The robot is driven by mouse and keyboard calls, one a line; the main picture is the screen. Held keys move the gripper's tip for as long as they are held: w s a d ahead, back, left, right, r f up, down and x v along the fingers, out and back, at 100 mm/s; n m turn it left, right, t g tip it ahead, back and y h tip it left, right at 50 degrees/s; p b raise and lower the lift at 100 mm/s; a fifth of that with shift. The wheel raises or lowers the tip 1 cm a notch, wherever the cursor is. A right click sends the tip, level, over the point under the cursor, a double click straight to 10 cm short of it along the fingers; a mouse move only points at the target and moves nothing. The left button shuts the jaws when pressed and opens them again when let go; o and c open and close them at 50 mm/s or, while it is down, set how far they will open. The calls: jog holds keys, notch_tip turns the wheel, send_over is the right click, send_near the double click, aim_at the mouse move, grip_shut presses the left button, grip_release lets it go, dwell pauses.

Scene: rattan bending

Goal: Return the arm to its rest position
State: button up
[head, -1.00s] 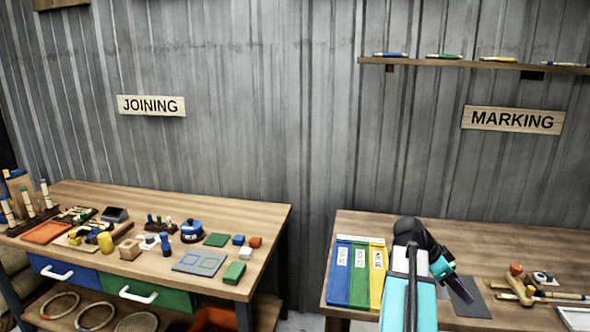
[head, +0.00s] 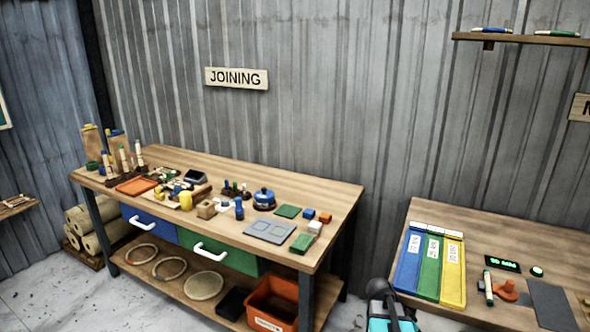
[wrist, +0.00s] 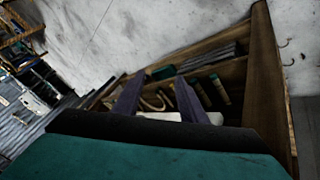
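My arm (head: 388,308) shows only as a black and teal piece at the bottom edge of the head view, in front of the marking bench's left end. My gripper's fingers are outside the head view. In the wrist view my gripper (wrist: 157,82) shows two dark fingers spread apart, with nothing held between them. Behind them is a wooden shelf unit (wrist: 262,60) with several slim items, and pale floor.
The joining bench (head: 330,200) stands left, with small parts on top, drawers, and an orange bin (head: 272,302) below. The marking bench (head: 500,232) at right holds blue, green and yellow trays (head: 430,270). Grey floor (head: 150,305) is open at front left.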

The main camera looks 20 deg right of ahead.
jog(key=s+a+f+n+y+b, duration=0.1)
jog(key=s+a+f+n, duration=0.15)
jog(key=a+f, duration=0.65)
jog(key=s+a+f+n+y+b, duration=0.15)
jog(key=a+f+n, duration=0.25)
jog(key=a+f, duration=0.5)
jog(key=s+a+f+n+y, duration=0.1)
jog(key=s+a+f+n, duration=0.4)
jog(key=a, duration=0.3)
jog(key=s+a+f+n+y+b, duration=0.1)
jog(key=s+a+f+n+y, duration=0.1)
jog(key=s+a+f+n, duration=0.3)
jog(key=s+a+f, duration=0.2)
jog(key=a, duration=0.1)
jog(key=shift+f+n+g+b, duration=0.3)
jog(key=shift+n+g, duration=0.05)
jog(key=shift+g, duration=0.05)
jog(key=shift+a, duration=0.1)
jog(key=shift+c, duration=0.3)
jog(key=shift+c, duration=0.6)
